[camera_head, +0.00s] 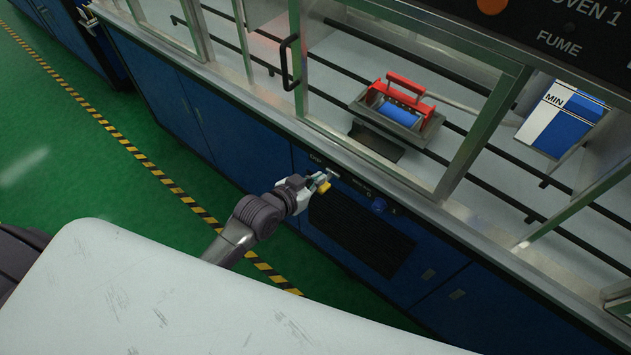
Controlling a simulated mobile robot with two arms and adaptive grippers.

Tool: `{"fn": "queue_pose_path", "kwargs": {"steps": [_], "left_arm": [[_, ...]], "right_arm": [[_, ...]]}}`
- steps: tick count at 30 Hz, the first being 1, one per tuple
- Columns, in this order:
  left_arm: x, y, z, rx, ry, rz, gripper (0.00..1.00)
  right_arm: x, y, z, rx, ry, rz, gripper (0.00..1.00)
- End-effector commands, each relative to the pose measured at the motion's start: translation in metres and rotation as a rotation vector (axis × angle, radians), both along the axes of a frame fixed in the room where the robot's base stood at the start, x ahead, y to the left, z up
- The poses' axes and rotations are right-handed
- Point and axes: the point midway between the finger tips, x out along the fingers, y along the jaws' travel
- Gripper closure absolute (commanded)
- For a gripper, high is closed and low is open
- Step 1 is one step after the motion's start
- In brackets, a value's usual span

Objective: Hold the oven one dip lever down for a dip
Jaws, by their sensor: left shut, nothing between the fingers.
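The oven one front is a blue cabinet with a steel counter (345,160) under the sign reading OVEN 1. The dip lever (324,187) shows as a small yellow piece with silver metal on the cabinet's front panel, just below the counter edge. My left gripper (316,182) is shut with nothing between its fingers. Its tips are right at the lever, overlapping it in the picture; I cannot tell whether they touch it. The gripper hides part of the lever, and I cannot tell how far down the lever stands. My right gripper is not in view.
A red-handled holder with a blue roll (396,109) sits in a metal tray behind the open sash frame. A blue knob (379,205) and a dark vent (360,235) are on the panel. A blue-and-white MIN box (561,118) stands right. Green floor (70,150) lies left.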

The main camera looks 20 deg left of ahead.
Motion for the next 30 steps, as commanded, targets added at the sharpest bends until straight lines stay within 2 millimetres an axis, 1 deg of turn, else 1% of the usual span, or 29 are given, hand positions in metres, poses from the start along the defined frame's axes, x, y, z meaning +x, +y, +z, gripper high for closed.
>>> {"fn": "queue_pose_path", "kwargs": {"steps": [3, 6, 17, 20, 24, 30], "left_arm": [[-0.002, 0.001, -0.010, -0.001, -0.001, -0.001, 1.00], [-0.003, 0.001, -0.015, -0.001, -0.002, -0.001, 1.00], [-0.003, 0.001, -0.016, -0.002, -0.004, -0.001, 1.00], [-0.004, 0.001, -0.018, -0.004, -0.010, -0.001, 1.00], [-0.005, 0.002, -0.023, -0.014, -0.040, -0.001, 1.00], [-0.006, 0.002, -0.024, -0.022, -0.064, 0.000, 1.00]], "right_arm": [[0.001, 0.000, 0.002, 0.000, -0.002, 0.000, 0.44], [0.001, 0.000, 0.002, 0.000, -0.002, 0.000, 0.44], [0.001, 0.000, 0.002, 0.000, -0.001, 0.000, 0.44], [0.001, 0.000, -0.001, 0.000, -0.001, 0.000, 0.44], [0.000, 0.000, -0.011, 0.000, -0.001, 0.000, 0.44], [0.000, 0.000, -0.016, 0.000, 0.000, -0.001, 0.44]]}}
